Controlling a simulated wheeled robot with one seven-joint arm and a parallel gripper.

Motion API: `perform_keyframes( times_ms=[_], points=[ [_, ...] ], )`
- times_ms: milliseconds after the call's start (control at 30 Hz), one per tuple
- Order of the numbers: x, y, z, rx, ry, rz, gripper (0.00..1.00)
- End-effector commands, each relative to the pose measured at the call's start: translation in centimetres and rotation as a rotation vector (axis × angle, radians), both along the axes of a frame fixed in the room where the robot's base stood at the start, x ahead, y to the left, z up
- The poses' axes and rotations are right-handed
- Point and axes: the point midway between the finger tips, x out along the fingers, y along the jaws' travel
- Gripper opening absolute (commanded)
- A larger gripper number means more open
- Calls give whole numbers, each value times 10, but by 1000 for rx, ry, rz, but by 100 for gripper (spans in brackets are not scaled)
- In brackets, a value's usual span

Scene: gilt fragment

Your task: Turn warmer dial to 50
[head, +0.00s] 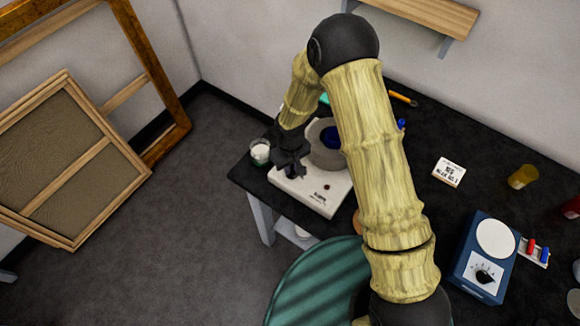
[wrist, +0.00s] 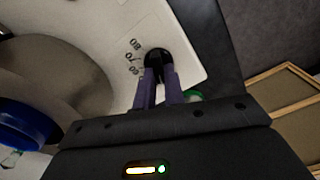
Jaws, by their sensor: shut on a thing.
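The warmer (head: 322,197) is a white box on the dark bench, with a round grey well (head: 322,158) holding a blue pot (head: 331,137). The wrist view shows its white top (wrist: 190,25) and the blue pot (wrist: 25,122) at lower left. My gripper (head: 291,170) is over the warmer's left end. In the wrist view my gripper (wrist: 158,72) is shut on the dial, its purple fingers covering part of it. The dial's pointer is hidden.
A glass (head: 260,152) with white contents stands close left of the warmer, near the bench corner. A blue device (head: 484,256) with its own knob, a white labelled box (head: 449,171) and an amber jar (head: 523,177) are to the right. A green stool (head: 320,285) stands in front.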

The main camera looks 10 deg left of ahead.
Motion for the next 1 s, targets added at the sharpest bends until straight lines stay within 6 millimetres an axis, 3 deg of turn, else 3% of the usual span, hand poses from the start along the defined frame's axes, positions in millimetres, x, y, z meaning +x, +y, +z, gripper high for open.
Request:
perform_keyframes(
  times_ms=[1000],
  points=[
    [2,-5,0,0,-1,-834,0]
  ],
)
